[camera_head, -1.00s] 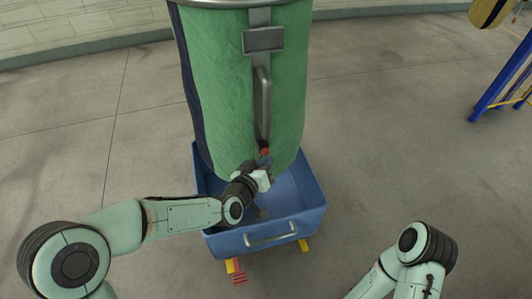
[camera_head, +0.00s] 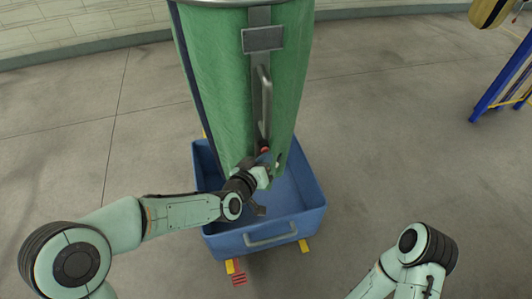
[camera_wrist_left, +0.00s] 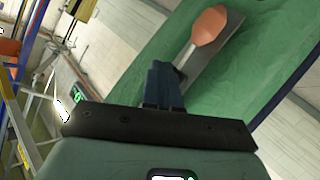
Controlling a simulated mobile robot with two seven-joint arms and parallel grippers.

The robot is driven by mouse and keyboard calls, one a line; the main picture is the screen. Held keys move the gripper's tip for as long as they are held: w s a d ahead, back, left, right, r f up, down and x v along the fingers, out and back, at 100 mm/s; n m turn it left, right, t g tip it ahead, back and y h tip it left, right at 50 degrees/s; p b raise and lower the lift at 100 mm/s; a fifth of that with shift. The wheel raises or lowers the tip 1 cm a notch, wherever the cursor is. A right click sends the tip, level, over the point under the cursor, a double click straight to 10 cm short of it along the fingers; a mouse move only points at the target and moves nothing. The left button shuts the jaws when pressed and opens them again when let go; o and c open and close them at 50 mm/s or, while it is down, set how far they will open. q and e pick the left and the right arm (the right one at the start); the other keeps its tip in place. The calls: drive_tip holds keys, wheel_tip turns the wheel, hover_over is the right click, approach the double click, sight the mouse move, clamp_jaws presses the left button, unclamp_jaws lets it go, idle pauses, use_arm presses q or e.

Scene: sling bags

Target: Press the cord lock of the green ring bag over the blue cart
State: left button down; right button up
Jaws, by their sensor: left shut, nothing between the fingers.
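The green ring bag (camera_head: 212,75) hangs from a metal ring, with a grey strap, buckle and long handle down its front. Its cord lock shows as a small red button (camera_head: 265,150) low on the strap. In the left wrist view the orange-red button (camera_wrist_left: 209,25) sits on a grey metal strip, just beyond my fingers. My left gripper (camera_head: 265,160) is shut and empty, its tips at or very near the button; contact cannot be told. The blue cart (camera_head: 313,208) stands under the bag. My right gripper is out of view; only that arm shows.
A blue frame (camera_head: 500,78) stands at the far right, with a tan hanging bag (camera_head: 490,12) above it. A pale block wall (camera_head: 75,30) runs along the back. The grey floor on both sides of the cart is clear.

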use_arm(q)
drive_tip(key=shift+s, duration=0.1)
drive_tip(key=shift+s+d, duration=0.3)
drive_tip(key=shift+s, duration=0.6)
drive_tip(key=shift+s+d+b, duration=0.15)
drive_tip(key=shift+s+d, duration=0.1)
drive_tip(key=shift+s, duration=0.5)
drive_tip(key=shift+s+d+b, duration=0.1)
drive_tip(key=shift+s+d, duration=0.15)
drive_tip(key=shift+s, duration=0.55)
drive_tip(key=shift+s+d+b, duration=0.15)
drive_tip(key=shift+s+d, duration=0.1)
drive_tip(key=shift+s, duration=0.5)
